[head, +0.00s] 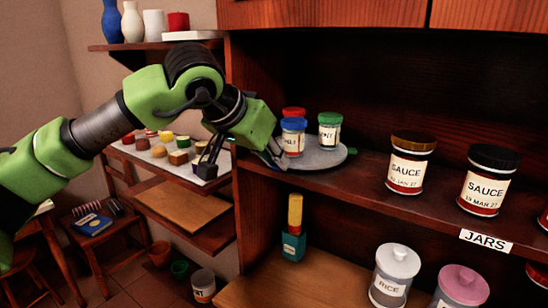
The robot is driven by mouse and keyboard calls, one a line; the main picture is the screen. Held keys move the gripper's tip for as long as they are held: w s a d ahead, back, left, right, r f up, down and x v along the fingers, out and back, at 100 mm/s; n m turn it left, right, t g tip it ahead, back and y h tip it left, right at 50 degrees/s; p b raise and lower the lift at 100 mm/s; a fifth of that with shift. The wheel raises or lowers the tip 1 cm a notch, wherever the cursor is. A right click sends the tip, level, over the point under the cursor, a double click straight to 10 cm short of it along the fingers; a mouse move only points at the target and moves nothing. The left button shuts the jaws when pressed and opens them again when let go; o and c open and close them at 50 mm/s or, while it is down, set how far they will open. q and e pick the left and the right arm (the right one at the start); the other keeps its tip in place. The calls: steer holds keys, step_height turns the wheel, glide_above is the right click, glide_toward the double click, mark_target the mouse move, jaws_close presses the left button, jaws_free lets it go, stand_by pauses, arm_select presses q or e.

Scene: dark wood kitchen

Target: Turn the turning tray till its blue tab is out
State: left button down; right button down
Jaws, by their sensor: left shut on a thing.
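The turning tray (325,159) is a round grey disc on the shelf at centre, bearing three small jars with red (293,112), blue (292,124) and green (330,118) lids. A small dark tab (352,151) shows at the tray's right edge; its colour is hard to tell. My left gripper (275,158) reaches in from the left and is shut at the tray's left rim, beside the blue-lidded jar. Its green body hides part of that rim, and no clearly blue tab shows. My right gripper is not in view.
Sauce jars (408,164) (487,180) stand right of the tray on the same shelf. The cabinet's upright side panel (254,215) is close below my left gripper. A yellow-topped green bottle (293,230) and lidded jars (396,272) stand on the lower shelf.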

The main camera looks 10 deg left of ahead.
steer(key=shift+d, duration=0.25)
arm_select(q)
steer(key=c, duration=2)
jaws_free()
steer(key=shift+o, duration=0.2)
steer(key=shift+r, duration=0.1)
steer(key=v, duration=1.1)
steer(key=shift+s+a+r, duration=0.2)
steer(key=shift+s+r, duration=0.05)
steer(key=shift+s, duration=0.05)
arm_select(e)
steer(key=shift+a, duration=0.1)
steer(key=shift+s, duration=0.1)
